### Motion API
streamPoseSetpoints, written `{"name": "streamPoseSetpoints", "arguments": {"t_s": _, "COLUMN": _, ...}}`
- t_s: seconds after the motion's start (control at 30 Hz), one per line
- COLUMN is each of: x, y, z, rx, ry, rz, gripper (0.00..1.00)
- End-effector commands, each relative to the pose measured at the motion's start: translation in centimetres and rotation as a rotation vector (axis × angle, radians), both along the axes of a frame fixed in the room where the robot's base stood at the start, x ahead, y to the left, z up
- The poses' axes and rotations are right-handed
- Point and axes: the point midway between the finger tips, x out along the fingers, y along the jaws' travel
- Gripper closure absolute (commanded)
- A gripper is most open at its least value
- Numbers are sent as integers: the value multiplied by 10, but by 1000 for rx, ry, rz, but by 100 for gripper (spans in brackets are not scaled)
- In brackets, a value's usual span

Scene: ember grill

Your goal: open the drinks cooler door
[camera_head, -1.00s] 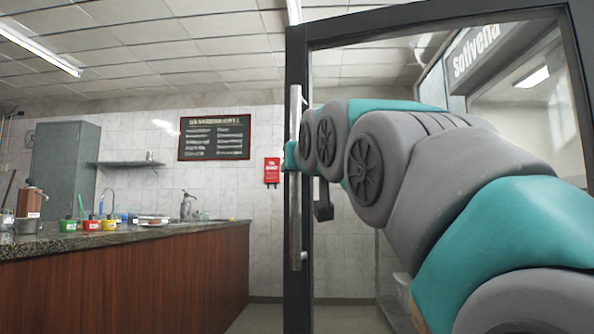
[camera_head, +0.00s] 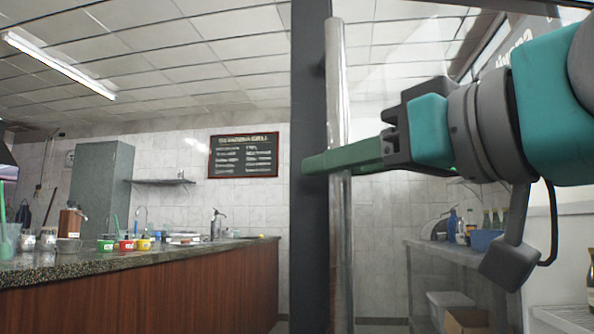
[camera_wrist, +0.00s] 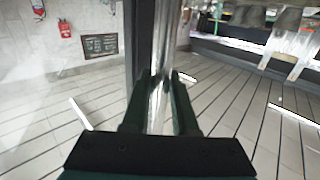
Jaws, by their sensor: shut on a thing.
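The drinks cooler door shows in the head view as a dark upright frame (camera_head: 309,250) with clear glass to its right. A long silver bar handle (camera_head: 340,255) runs down beside the frame. My gripper (camera_head: 340,160) reaches in from the right, its green fingers shut around the handle. In the wrist view the handle (camera_wrist: 164,40) passes between the two fingers (camera_wrist: 160,90). The door stands swung out from the cooler body, whose sign (camera_head: 510,50) is partly hidden by my arm. The hinge side is out of view.
A stone-topped counter with wood front (camera_head: 190,285) stands at the left, with colored pots (camera_head: 127,245) on top. Through the glass, a shelf (camera_head: 440,250) holds bottles, with boxes (camera_head: 466,320) below.

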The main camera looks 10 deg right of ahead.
Motion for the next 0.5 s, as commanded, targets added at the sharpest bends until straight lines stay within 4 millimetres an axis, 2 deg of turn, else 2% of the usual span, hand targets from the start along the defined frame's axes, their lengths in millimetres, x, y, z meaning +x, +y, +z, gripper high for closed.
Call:
{"name": "streamPoseSetpoints", "arguments": {"t_s": 0.03, "x": -11, "y": -1, "z": 3, "rx": 4, "ry": -5, "rz": 17, "gripper": 100}}
{"name": "streamPoseSetpoints", "arguments": {"t_s": 0.2, "x": -32, "y": -1, "z": 2, "rx": 2, "ry": -1, "rz": 57, "gripper": 100}}
{"name": "streamPoseSetpoints", "arguments": {"t_s": 0.5, "x": -45, "y": -2, "z": 1, "rx": 3, "ry": -1, "rz": 82, "gripper": 100}}
